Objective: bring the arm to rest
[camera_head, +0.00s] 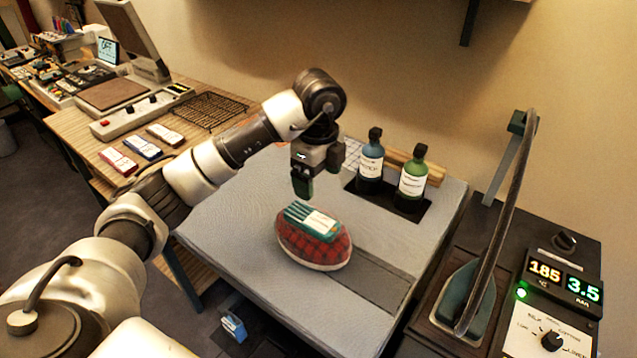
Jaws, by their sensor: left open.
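My left arm reaches in from the left across the grey padded table (225,225). Its left gripper (303,187) points down and is open, with nothing visible between its fingers. It hangs above and slightly behind a red plaid cushion (310,247). A teal, comb-like item with a white label (311,218) lies on top of the cushion. The gripper looks apart from both, though the exact gap is hard to judge. My right gripper is not in view.
A blue bottle (370,161) and a green bottle (412,179) stand in a dark holder at the back. An iron (467,300) and a control box reading 185 and 3.5 (556,290) are at right. Labelled packets (118,161) lie on the left bench. The table's front is clear.

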